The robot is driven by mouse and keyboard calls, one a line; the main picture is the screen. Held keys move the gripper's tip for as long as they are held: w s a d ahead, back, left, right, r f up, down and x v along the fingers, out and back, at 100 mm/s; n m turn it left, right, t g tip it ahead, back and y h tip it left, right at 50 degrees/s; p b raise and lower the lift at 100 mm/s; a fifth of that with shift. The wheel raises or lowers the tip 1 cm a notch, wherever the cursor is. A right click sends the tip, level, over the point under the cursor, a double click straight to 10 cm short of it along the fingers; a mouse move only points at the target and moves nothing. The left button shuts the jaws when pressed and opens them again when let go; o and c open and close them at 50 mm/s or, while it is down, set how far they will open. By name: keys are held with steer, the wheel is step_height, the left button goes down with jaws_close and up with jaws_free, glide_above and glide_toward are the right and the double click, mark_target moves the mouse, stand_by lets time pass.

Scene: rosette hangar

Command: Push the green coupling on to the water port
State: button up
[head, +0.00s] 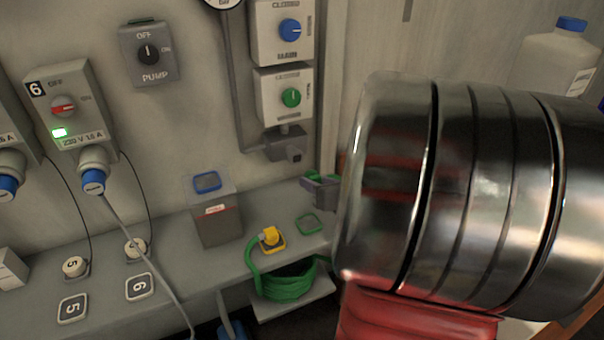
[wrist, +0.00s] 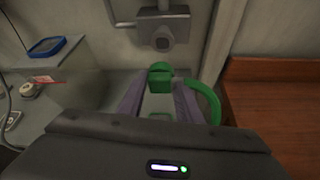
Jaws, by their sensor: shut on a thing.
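My gripper (wrist: 159,90) is shut on the green coupling (wrist: 160,72), which shows between its two purple-grey fingers in the wrist view. A green hose (wrist: 209,98) curves away from it to the right. The grey water port (wrist: 161,41) is on the wall just beyond the coupling, with a visible gap between them. In the head view the port (head: 291,152) is below the valve with the green knob, and my gripper (head: 318,184) is lower and to its right. The coupling (head: 308,182) is partly hidden there by the fingers.
A coiled green hose (head: 287,284) hangs at the shelf's front. A yellow plug (head: 270,236) sits on the shelf beside an empty green-edged square (head: 310,224). A brown wooden surface (wrist: 270,110) is at right in the wrist view.

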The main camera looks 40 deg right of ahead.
mark_target(310, 170)
steer(key=shift+w, duration=0.25)
steer(key=shift+w, duration=0.1)
steer(key=shift+w, duration=0.1)
steer(key=shift+w+d, duration=0.25)
steer(key=shift+w, duration=0.6)
steer(key=shift+w+d, duration=0.3)
steer(key=shift+w, duration=0.6)
steer(key=shift+w+d, duration=0.25)
steer(key=shift+w, duration=0.6)
steer(key=shift+w+d+r, duration=0.1)
steer(key=shift+w+d, duration=0.05)
steer(key=shift+w, duration=0.35)
stand_by(1.0)
steer(key=o, duration=1.1)
steer(key=shift+c, duration=0.2)
steer(key=v, duration=1.3)
steer(key=shift+s, duration=0.35)
